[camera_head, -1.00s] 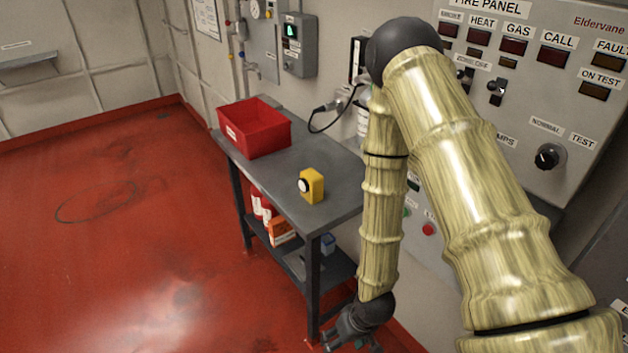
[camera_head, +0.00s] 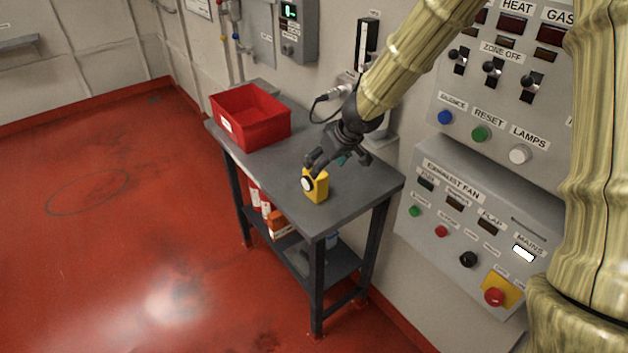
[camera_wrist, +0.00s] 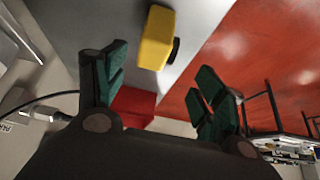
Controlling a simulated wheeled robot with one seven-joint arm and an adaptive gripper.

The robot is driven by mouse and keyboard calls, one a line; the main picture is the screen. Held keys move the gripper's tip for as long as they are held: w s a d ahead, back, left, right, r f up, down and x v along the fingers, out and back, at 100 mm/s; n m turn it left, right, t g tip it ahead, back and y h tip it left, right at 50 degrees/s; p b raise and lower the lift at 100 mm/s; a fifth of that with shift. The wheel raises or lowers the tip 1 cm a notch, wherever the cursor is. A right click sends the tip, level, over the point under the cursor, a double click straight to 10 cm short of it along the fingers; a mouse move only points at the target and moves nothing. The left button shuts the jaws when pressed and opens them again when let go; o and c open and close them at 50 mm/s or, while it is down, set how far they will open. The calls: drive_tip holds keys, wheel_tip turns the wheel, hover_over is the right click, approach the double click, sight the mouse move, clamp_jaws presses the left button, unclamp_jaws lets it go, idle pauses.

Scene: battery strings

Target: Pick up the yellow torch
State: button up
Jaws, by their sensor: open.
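The yellow torch (camera_head: 316,188) stands upright on the grey table (camera_head: 362,198), near its front edge, with its dark-rimmed round lens facing left in the head view. My gripper (camera_head: 338,164) is open and empty, just above and behind the torch, and seems apart from it. In the wrist view the torch (camera_wrist: 156,38) shows beyond the fingers, between the two fingertips and toward the top of the picture. The green finger pads of my gripper (camera_wrist: 160,88) are spread wide on either side.
A red bin (camera_head: 250,117) stands at the table's far left end. A black cable (camera_head: 318,108) hangs by the wall behind my gripper. The fire panel (camera_head: 500,85) and exhaust fan panel (camera_head: 475,230) are on the wall at right. The lower shelf holds an orange box (camera_head: 279,224).

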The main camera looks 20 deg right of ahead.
sight(316, 184)
drive_tip(key=shift+w+d+x, duration=0.15)
drive_tip(key=shift+x, duration=1.6)
drive_tip(key=shift+w+d+x, duration=0.15)
drive_tip(key=shift+x, duration=1.55)
drive_tip(key=shift+w+d+x, duration=0.15)
drive_tip(key=shift+x, duration=1.6)
drive_tip(key=shift+r, duration=0.15)
drive_tip(key=c, duration=1.4)
drive_tip(key=shift+o, duration=0.2)
